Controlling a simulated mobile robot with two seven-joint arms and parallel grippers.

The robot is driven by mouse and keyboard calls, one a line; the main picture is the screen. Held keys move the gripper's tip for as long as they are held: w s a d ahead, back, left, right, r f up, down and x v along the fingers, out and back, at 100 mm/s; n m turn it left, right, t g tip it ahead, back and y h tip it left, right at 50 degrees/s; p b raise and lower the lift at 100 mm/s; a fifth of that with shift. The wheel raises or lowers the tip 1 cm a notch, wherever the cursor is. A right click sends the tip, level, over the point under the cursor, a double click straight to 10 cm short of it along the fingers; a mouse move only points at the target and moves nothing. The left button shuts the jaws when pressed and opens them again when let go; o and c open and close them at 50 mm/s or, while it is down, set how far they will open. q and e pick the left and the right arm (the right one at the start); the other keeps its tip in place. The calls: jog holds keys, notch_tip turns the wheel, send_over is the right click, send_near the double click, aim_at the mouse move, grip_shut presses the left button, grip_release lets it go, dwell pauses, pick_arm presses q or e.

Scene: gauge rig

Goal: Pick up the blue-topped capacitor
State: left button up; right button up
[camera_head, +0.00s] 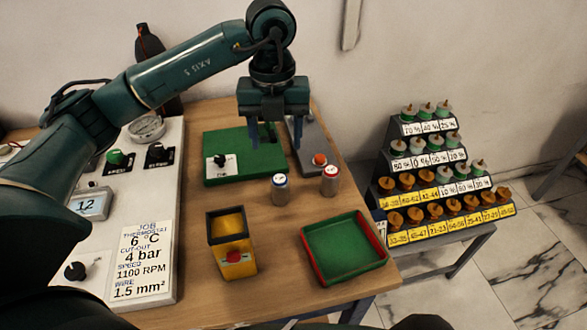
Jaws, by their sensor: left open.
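The blue-topped capacitor (280,192), a small silver can with a blue-ringed top, stands upright on the wooden table (220,305). My left gripper (275,138) points down over the table, behind the capacitor in the picture. Its two fingers are apart with nothing between them, and it does not touch the capacitor. A similar can with a red-ringed top (330,182) stands just right of the blue-topped one. My right gripper does not show.
A green board (225,145) lies behind the cans, beside a grey fixture with an orange button (320,159). In front stand a yellow box with a red button (233,262) and a green tray with red sides (345,252). A stepped rack (455,185) stands right.

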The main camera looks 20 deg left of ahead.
aim_at(280, 181)
pick_arm(q)
jog(key=f, duration=0.7)
jog(key=shift+s+f+p, duration=0.2)
jog(key=shift+p, duration=0.15)
jog(key=shift+f, duration=0.5)
notch_tip(280, 181, down, 4)
jog(key=shift+w+d+r+p, duration=0.1)
jog(key=shift+d+r+p, duration=0.05)
jog(key=shift+p, duration=0.45)
jog(key=shift+f, duration=0.45)
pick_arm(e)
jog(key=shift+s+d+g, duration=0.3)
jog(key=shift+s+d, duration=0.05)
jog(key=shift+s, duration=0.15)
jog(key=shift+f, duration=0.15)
pick_arm(q)
jog(key=c, duration=1.1)
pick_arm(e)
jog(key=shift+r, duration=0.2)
